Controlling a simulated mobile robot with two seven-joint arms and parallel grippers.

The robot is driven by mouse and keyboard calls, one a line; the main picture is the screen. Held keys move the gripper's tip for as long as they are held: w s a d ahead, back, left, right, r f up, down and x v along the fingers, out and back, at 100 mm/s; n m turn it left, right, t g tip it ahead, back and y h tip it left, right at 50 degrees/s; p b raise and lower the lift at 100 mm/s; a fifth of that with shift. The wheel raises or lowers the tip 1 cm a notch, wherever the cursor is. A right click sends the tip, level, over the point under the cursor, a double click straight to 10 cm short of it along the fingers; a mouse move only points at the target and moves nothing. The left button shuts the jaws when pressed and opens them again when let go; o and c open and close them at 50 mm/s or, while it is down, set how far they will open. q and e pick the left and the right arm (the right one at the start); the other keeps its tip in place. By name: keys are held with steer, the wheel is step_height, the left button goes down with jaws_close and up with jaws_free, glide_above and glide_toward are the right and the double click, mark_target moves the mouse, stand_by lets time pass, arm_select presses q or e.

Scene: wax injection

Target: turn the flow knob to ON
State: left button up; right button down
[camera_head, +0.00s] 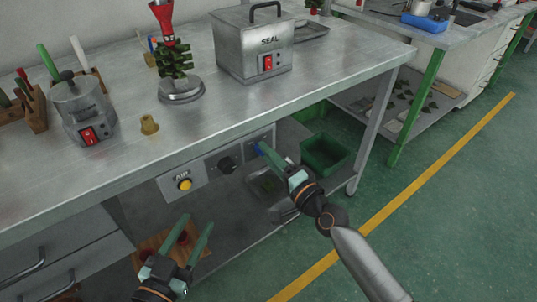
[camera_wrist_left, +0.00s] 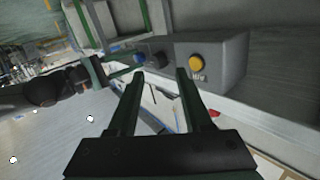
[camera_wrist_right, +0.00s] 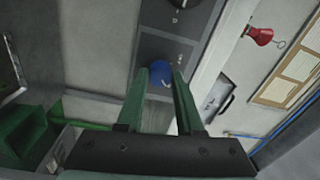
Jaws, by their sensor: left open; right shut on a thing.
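A control panel (camera_head: 213,166) hangs under the workbench's front edge, with a yellow AIR button (camera_head: 184,185), a black knob (camera_head: 226,165) and a blue knob (camera_head: 257,149). I cannot read which one is the flow knob. My right gripper (camera_head: 263,150) is at the blue knob; in the right wrist view its fingers are shut on the sides of the blue knob (camera_wrist_right: 160,73). The knob's pointer and setting cannot be made out. My left gripper (camera_head: 197,220) is open and empty, below and in front of the panel. The left wrist view also shows the yellow button (camera_wrist_left: 196,62).
On the workbench (camera_head: 215,110) stand a SEAL box (camera_head: 253,50), a grey pot with a red switch (camera_head: 82,108), a green wax tree on a round base (camera_head: 181,90) and a small brass cup (camera_head: 149,124). A green bin (camera_head: 324,152) stands below, right of my right gripper.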

steer(key=c, duration=0.8)
jaws_free()
steer(key=shift+c, duration=0.2)
steer(key=o, duration=0.3)
arm_select(q)
steer(key=shift+w+r, duration=0.15)
steer(key=shift+r, duration=0.2)
steer(key=f, duration=0.2)
steer(key=f+g, duration=0.1)
steer(key=shift+s, duration=0.3)
arm_select(e)
steer(key=v, duration=1.2)
steer(key=shift+s+d, duration=0.15)
steer(key=shift+s, duration=0.05)
